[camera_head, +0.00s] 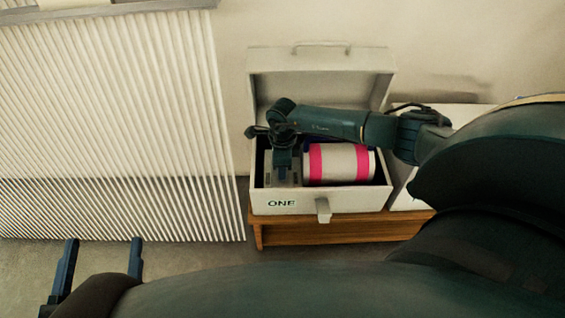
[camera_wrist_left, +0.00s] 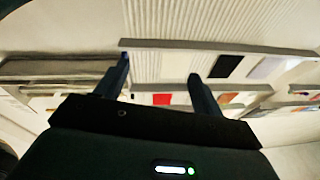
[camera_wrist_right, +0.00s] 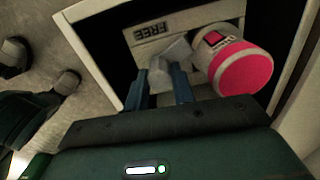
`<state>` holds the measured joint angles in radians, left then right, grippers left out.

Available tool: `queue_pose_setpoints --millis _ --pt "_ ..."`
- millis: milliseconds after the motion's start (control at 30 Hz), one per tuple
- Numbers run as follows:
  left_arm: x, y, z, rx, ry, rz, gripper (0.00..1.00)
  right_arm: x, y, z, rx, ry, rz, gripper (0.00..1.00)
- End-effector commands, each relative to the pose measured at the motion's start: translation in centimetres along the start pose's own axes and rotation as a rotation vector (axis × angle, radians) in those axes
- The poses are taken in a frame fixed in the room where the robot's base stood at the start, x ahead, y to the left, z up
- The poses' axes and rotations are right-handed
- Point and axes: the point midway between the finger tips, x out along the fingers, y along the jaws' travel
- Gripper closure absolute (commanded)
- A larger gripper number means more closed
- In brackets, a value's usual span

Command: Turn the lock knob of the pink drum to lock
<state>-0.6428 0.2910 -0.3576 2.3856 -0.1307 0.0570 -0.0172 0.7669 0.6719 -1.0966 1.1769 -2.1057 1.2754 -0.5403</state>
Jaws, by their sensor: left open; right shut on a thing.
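The drum (camera_head: 339,163), cream with pink bands, lies on its side in an open pale box (camera_head: 345,202) marked ONE; it also shows in the right wrist view (camera_wrist_right: 242,75). Left of it is a grey panel with a FREE label (camera_wrist_right: 152,31), upside down in the right wrist view. My right gripper (camera_head: 284,178) reaches down into the box beside the drum. In the right wrist view its fingers (camera_wrist_right: 168,82) are shut on a grey knob (camera_wrist_right: 160,73), partly hidden by them. My left gripper (camera_head: 103,246) is open and empty, low at the left, away from the box.
The box lid (camera_head: 320,62) stands raised behind my right arm. The box rests on a wooden bench (camera_head: 350,229), with a white surface (camera_head: 400,190) to its right. A ribbed pale panel (camera_head: 120,120) fills the left. Shelves with coloured items (camera_wrist_left: 162,99) show in the left wrist view.

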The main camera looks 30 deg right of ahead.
Motion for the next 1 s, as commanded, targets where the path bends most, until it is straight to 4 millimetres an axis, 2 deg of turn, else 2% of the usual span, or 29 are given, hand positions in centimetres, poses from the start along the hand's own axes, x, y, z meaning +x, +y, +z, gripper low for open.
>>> queue_pose_setpoints --millis 200,500,1000 --pt "-0.04 -0.43 -0.36 0.034 -0.013 -0.008 0.32 -0.31 -0.09 -0.07 0.187 0.001 -0.001 0.98" --pt "-0.39 -0.28 -0.14 0.053 -0.036 -0.009 0.32 -0.19 -0.08 -0.05 0.364 0.0 -0.001 0.98" --pt "-0.45 -0.3 0.08 0.062 -0.042 -0.012 0.32 -0.07 -0.1 -0.08 0.445 0.0 -0.001 0.98"
